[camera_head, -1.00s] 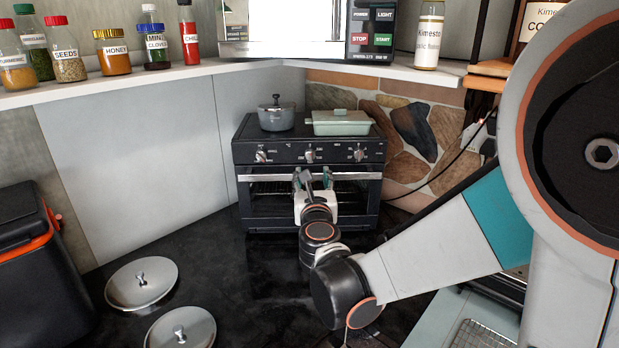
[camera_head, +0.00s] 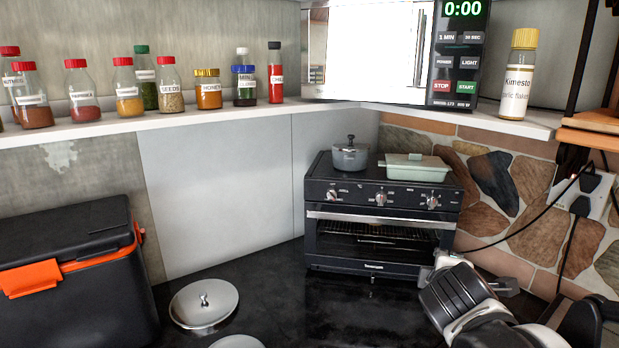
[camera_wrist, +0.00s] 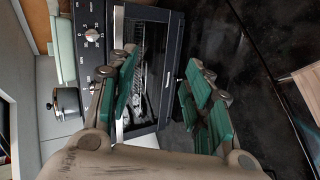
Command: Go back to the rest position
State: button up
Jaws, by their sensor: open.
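My gripper (camera_head: 446,262) is at the lower right in the head view, in front of the right side of the black toaster oven, partly hidden by my own wrist. In the wrist view my gripper (camera_wrist: 165,95) is open, with its green-padded fingers spread and nothing between them. The toaster oven (camera_head: 380,262) stands on the dark counter with its door shut, and a rack shows through the glass. It also shows sideways in the wrist view (camera_wrist: 166,72), beyond the fingers.
A grey pot (camera_head: 350,157) and a pale green dish (camera_head: 416,170) sit on the oven. A lid (camera_head: 204,304) lies on the counter (camera_head: 290,310); a black box (camera_head: 75,270) stands left. Bottles and a microwave (camera_head: 463,50) line the shelf (camera_head: 120,128). A cable runs right to a socket (camera_head: 587,192).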

jog(key=s+a+f+m+g+y, duration=0.2)
jog(key=s+a+f+m, duration=0.1)
jog(key=s+m, duration=0.3)
jog(key=s+a+f+m+g+y, duration=0.2)
jog(key=s+a+f+m+y, duration=0.1)
jog(key=s+m, duration=0.4)
jog(key=s, duration=0.3)
jog(key=shift+a, duration=0.1)
